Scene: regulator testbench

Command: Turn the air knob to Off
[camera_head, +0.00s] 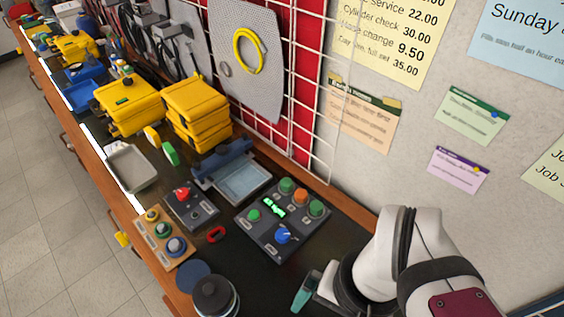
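A dark grey control panel (268,248) lies on the bench at the centre, with a blue knob (283,234) near its front. It also carries green and orange buttons and a lit green display (271,206). A smaller grey box (203,211) to its left carries a red knob (182,193). The labels are too small to read, so I cannot tell which knob is the air knob or where it points. My gripper (305,291) is at the bottom, right of centre, apart from both. Only a teal finger-like part shows clearly; its opening is not visible.
A wooden board with round knobs (150,238), a red ring (216,234) and a dark round canister (214,295) are near the front edge. A blue-grey tray (243,181) and yellow cases (196,110) stand behind. A wire grid and wall rise at the back.

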